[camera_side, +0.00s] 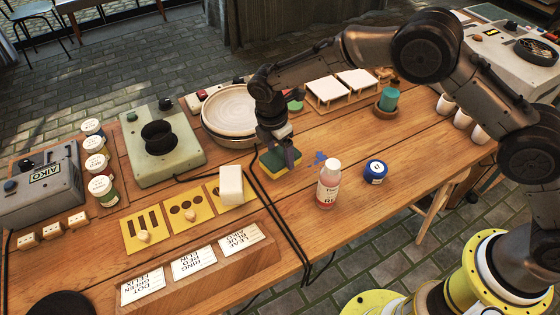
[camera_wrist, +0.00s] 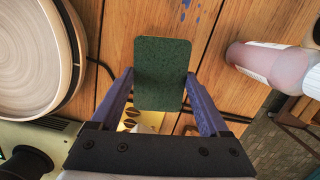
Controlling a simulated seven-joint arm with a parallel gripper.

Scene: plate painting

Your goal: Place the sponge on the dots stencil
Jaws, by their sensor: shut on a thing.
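My gripper (camera_side: 283,148) is shut on the sponge (camera_side: 281,166), which has a green face and a yellow layer. The sponge is at or just above the wooden table, right of the stencils; a gap is hard to judge. In the wrist view the sponge's green face (camera_wrist: 162,60) lies between the purple fingers of my gripper (camera_wrist: 160,78). The dots stencil (camera_side: 186,225), a yellow card with dark round holes and a pale knob, is the middle of three. A striped stencil (camera_side: 131,243) lies to its left. A third stencil (camera_side: 212,190) is partly covered by a white block (camera_side: 231,184).
A bottle with red contents (camera_side: 328,184) and a blue jar (camera_side: 375,171) stand right of the sponge. A round plate (camera_side: 230,117) is behind. A wooden label block (camera_side: 205,272) runs in front of the stencils. A dark cable crosses the table beside the sponge.

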